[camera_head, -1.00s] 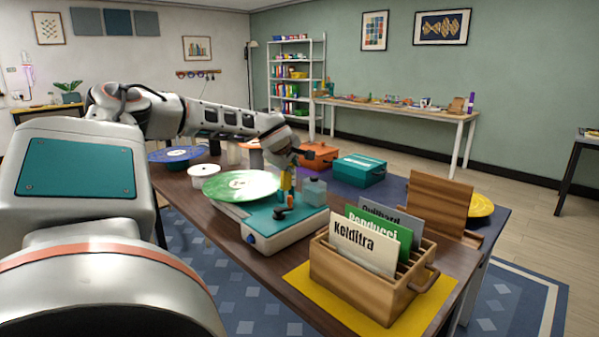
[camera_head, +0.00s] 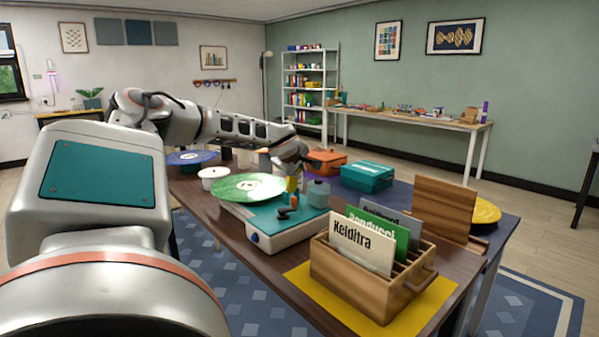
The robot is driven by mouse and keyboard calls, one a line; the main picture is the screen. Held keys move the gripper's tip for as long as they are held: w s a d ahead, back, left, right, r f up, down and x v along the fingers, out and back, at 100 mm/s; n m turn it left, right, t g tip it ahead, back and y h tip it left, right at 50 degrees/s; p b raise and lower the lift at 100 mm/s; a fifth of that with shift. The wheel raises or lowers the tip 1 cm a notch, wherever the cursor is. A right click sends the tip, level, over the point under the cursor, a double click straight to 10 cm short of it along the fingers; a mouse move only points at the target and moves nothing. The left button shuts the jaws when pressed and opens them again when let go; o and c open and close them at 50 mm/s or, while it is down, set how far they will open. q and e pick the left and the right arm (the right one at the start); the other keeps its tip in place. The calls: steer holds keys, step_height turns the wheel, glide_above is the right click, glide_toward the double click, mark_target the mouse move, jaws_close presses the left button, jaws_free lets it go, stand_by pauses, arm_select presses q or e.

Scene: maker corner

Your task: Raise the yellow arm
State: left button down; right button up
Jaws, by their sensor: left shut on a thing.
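A record player (camera_head: 285,233) with a teal top and a cream body stands on the dark wooden table. A green record (camera_head: 247,187) lies on it. The small yellow arm (camera_head: 291,185) is at the back right of the deck, beside the record, and is partly hidden by my gripper. My left gripper (camera_head: 296,173) reaches down from the left over the deck and is shut on the yellow arm. The fingertips are small and dark here, so the exact grip is hard to see. My right gripper is not in view.
A wooden crate (camera_head: 345,275) with labelled sleeves stands on a yellow mat in front. A clear grey-blue bottle (camera_head: 318,194) is close to the gripper.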

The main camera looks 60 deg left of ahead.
arm_select(q)
steer(key=shift+f, duration=0.1)
steer(key=c, duration=2)
jaws_free()
steer(key=shift+d, duration=0.1)
steer(key=v, duration=1.2)
